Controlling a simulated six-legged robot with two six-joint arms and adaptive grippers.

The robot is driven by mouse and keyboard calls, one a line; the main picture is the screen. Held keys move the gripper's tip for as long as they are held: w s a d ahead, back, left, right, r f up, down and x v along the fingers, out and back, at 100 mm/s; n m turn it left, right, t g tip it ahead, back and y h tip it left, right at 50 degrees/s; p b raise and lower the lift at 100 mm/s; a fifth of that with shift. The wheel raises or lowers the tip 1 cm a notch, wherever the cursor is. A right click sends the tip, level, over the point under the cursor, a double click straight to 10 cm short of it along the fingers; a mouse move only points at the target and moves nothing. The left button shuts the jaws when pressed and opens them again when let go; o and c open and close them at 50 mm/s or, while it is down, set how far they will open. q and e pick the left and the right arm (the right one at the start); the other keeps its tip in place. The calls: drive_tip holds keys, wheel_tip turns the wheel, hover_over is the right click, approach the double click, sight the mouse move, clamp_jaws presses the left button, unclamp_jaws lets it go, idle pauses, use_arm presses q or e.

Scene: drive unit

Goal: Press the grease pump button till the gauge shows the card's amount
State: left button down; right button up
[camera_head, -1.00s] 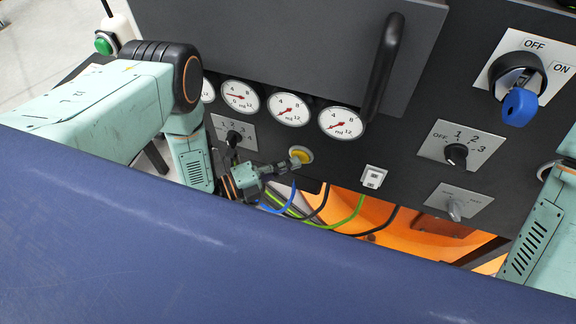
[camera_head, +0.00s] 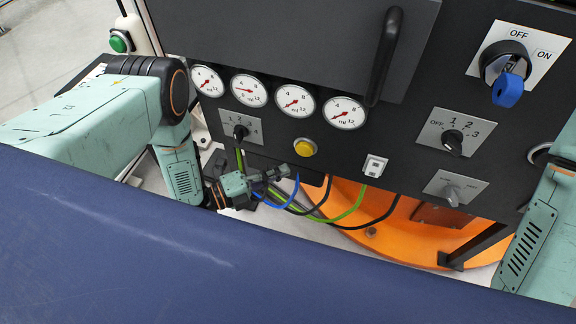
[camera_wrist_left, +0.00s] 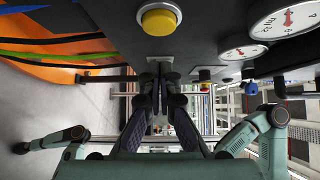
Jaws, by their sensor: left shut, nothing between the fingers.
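A round yellow button (camera_head: 305,147) sits on the dark panel below the row of gauges. It also shows at the top of the left wrist view (camera_wrist_left: 159,19). My left gripper (camera_head: 284,172) is shut and empty, just below and left of the button and apart from it. In the left wrist view its closed fingers (camera_wrist_left: 159,72) are below the button in the picture. White ml gauges with red needles (camera_head: 295,100) stand in a row; their exact readings are too small to tell. I cannot make out the card. My right gripper is out of view; only my right arm shows.
A numbered selector knob (camera_head: 240,132) is left of the button, and a white rocker switch (camera_head: 375,166) is right of it. Blue and green cables (camera_head: 352,203) hang below, before an orange part (camera_head: 390,235). A blue key switch (camera_head: 508,90) is at upper right.

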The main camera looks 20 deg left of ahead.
use_arm(q)
drive_tip(key=p+v, duration=0.1)
drive_tip(key=v, duration=0.5)
drive_tip(key=shift+s+a, duration=0.15)
drive_tip(key=shift+a, duration=0.2)
drive_tip(key=shift+s, duration=0.1)
idle(0.7)
